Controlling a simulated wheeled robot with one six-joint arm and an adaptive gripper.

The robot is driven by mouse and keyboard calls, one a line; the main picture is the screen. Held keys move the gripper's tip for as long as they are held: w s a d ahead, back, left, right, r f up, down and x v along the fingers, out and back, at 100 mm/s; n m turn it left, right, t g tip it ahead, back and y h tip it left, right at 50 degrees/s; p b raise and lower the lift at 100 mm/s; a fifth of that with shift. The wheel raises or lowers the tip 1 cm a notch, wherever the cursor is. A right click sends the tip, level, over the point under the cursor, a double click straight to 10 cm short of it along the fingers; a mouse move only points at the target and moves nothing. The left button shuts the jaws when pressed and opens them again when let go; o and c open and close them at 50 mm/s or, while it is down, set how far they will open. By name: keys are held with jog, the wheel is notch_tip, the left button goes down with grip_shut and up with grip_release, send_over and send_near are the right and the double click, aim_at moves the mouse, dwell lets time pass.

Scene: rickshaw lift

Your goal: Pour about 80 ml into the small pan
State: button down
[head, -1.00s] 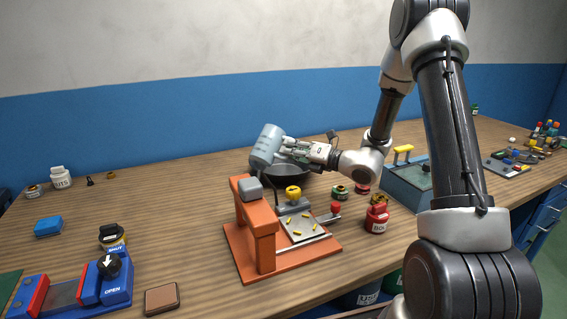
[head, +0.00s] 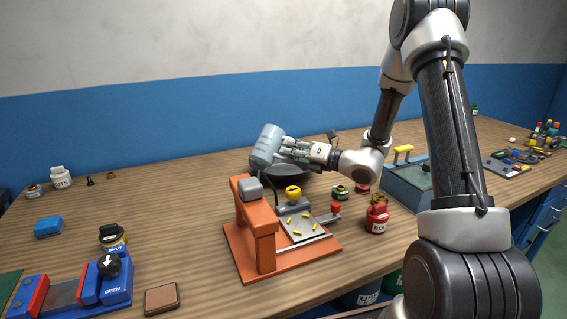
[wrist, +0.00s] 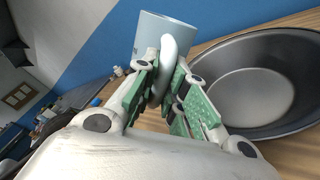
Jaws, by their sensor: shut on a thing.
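A light grey-blue jug with graduation marks (head: 267,146) is held up over the left side of the dark pan (head: 293,173), tilted with its top towards the upper right in the head view. My gripper (head: 287,149) is shut on the jug's handle. In the wrist view the jug (wrist: 172,36) stands beyond the fingers of my gripper (wrist: 168,80), with the pale handle between the green pads. The pan (wrist: 285,122) is to the right there, with a plain grey inside. I cannot tell whether it holds liquid. The jug's inside is hidden, and I see no clear stream.
An orange press-like fixture (head: 262,240) stands in front of the pan. A blue-grey box with a yellow handle (head: 405,185) is farther right.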

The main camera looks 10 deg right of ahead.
aim_at(271, 152)
jog(key=shift+r+n, duration=0.1)
jog(key=shift+n, duration=0.4)
jog(key=shift+s+a+n, duration=0.15)
jog(key=shift+n, duration=0.75)
jog(key=s+a+n+b, duration=0.1)
jog(key=n, duration=0.2)
jog(key=shift+s+a+t, duration=0.2)
jog(key=shift+t, duration=0.1)
jog(key=shift+s+a+f+n+b, duration=0.2)
jog(key=shift+s+a+n+b, duration=0.1)
jog(key=shift+n, duration=0.65)
jog(key=shift+s+a+f+n+b, duration=0.2)
jog(key=shift+s+a+n, duration=0.1)
jog(key=shift+n, duration=0.65)
jog(key=shift+d, duration=0.15)
